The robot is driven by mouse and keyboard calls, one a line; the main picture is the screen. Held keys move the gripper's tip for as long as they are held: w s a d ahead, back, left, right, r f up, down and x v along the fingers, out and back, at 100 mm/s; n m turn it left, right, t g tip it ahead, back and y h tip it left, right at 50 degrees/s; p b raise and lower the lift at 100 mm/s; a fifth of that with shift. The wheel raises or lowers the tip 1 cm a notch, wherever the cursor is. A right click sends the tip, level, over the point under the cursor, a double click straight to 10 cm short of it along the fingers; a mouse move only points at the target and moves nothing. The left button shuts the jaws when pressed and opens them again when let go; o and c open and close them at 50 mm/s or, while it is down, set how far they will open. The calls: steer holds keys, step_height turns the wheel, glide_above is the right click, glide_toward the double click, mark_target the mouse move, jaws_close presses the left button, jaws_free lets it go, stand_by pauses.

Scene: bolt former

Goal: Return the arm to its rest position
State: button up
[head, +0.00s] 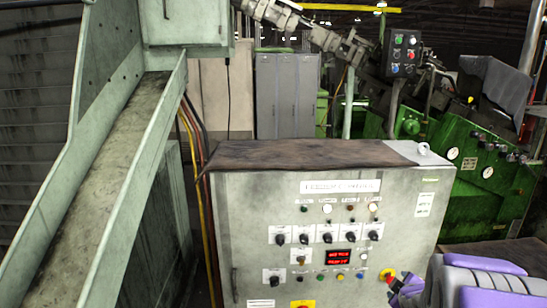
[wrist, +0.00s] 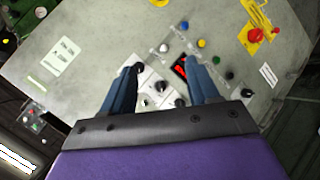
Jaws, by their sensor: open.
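My gripper (wrist: 160,68) is open in the wrist view, its two blue fingers spread apart with nothing between them. Beyond the fingers is the grey control panel (wrist: 95,35), which looks turned round in that view. In the head view my purple and grey arm enters at the lower right. My gripper (head: 402,286) is partly visible there, in front of the lower right corner of the control cabinet (head: 240,205). It overlaps the area beside a red button on a yellow plate (head: 387,273). I cannot tell whether the fingers touch the panel.
The cabinet has several black knobs, coloured buttons and a red lit display (head: 339,257). A sloping metal chute (head: 110,190) fills the left side. Green machinery (head: 480,190) stands behind at the right. Grey lockers (head: 288,95) are at the back.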

steer(key=s+a+r+m+g+y, duration=0.1)
steer(key=s+a+m+g, duration=0.2)
steer(key=s+a, duration=0.4)
steer(key=s+a+r+m+g+y, duration=0.1)
steer(key=s+a+g, duration=0.4)
steer(key=s, duration=1.4)
steer(key=s+a+r+m+g, duration=0.2)
steer(key=s+a+m+g, duration=0.2)
steer(key=s+a, duration=0.5)
steer(key=s+m, duration=0.1)
steer(key=s, duration=0.3)
steer(key=shift+s+r+g+y, duration=0.3)
steer(key=shift+r+y, duration=0.05)
steer(key=shift+y, duration=0.05)
